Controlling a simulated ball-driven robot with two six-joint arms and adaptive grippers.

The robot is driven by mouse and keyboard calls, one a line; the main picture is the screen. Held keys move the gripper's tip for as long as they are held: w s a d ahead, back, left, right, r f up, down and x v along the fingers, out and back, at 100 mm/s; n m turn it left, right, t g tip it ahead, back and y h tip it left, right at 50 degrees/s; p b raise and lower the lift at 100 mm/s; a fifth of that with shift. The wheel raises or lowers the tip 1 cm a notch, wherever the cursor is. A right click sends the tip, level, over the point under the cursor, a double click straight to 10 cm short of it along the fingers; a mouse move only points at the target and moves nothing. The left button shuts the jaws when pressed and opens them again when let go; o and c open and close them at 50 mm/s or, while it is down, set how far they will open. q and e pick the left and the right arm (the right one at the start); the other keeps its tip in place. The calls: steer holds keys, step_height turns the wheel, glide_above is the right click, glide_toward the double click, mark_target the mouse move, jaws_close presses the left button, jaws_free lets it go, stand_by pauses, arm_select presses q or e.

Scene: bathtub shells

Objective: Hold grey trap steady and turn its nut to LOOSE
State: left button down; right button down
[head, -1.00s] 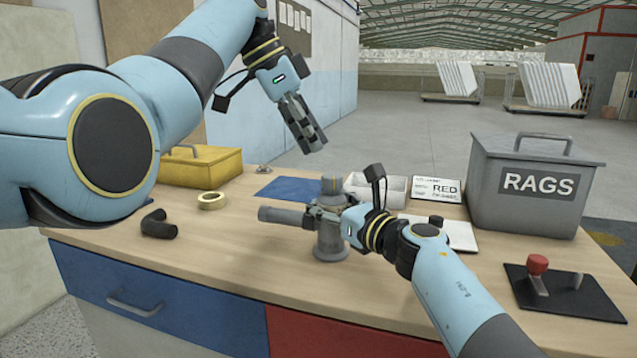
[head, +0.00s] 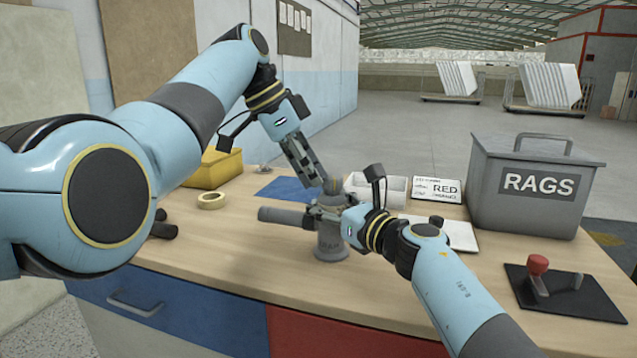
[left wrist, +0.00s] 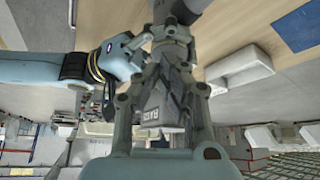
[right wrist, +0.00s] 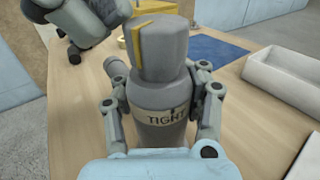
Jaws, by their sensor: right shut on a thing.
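The grey trap (head: 332,243) stands upright on the bench, with a side pipe (head: 283,216) pointing left. My right gripper (head: 322,212) is shut around its body. In the right wrist view, the jaws flank the collar (right wrist: 160,130) marked TIGHT. The grey nut (right wrist: 162,50) is on top, with a yellow stripe above and left of that word. My left gripper (head: 318,182) slants down from the upper left, with its fingertips beside the top of the nut. It also shows in the right wrist view (right wrist: 75,30).
A RAGS bin (head: 530,220) stands at the right, behind a black plate (head: 590,300) with a red-knobbed lever (head: 537,268). A tape roll (head: 212,200) and yellow box (head: 212,170) lie left.

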arm_select(q)
steer(key=shift+d+f, duration=0.1)
stand_by(0.3)
steer(key=shift+w, duration=0.3)
steer(key=shift+w+a, duration=0.3)
steer(key=shift+w, duration=0.55)
steer(key=shift+w, duration=0.25)
steer(key=shift+a, duration=0.1)
steer(key=shift+a, duration=0.3)
step_height(320, 180, up, 6)
stand_by(0.5)
